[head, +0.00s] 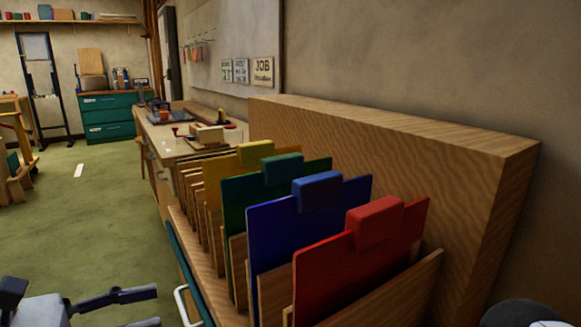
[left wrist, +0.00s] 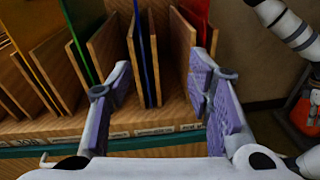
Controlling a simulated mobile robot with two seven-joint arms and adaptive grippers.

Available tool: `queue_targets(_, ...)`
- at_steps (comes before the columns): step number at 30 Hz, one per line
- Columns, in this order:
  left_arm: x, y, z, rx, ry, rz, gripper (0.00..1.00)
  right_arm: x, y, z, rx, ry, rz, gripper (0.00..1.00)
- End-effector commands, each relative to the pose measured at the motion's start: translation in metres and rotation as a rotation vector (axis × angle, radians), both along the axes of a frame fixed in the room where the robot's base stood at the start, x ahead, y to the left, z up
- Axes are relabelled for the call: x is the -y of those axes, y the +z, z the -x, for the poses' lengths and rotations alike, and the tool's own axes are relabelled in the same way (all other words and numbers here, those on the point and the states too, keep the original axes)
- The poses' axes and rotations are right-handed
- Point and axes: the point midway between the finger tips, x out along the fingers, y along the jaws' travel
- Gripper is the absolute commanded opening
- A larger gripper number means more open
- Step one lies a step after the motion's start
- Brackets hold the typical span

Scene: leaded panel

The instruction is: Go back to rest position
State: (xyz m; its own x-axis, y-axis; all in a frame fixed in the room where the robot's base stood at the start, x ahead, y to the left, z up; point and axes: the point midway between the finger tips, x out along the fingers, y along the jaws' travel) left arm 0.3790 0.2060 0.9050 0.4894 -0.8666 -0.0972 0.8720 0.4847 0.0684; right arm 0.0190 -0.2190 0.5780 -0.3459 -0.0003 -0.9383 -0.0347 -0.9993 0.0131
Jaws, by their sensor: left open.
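My left gripper (head: 150,307) is at the bottom left of the head view, left of the rack of panels and apart from it. In the left wrist view it (left wrist: 160,82) is open, its two purple-padded fingers spread with nothing held between them. It faces the wooden rack, where the lower edges of the coloured sheets show behind the fingers.
A wooden rack (head: 207,260) holds upright red (head: 330,270), blue (head: 275,240), green (head: 235,195) and yellow (head: 225,165) sheets between dividers. A tall wooden board (head: 400,150) stands behind it. A workbench (head: 165,140) lies beyond. Green floor (head: 90,220) is open at left.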

Motion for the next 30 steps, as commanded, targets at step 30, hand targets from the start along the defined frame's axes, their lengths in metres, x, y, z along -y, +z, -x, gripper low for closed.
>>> queue_targets(30, -0.021, -0.288, 0.319, 0.666, -1.681, -1.308, 0.46, 0.000, 0.042, -0.042, 0.144, -0.004, 0.001, 0.20)
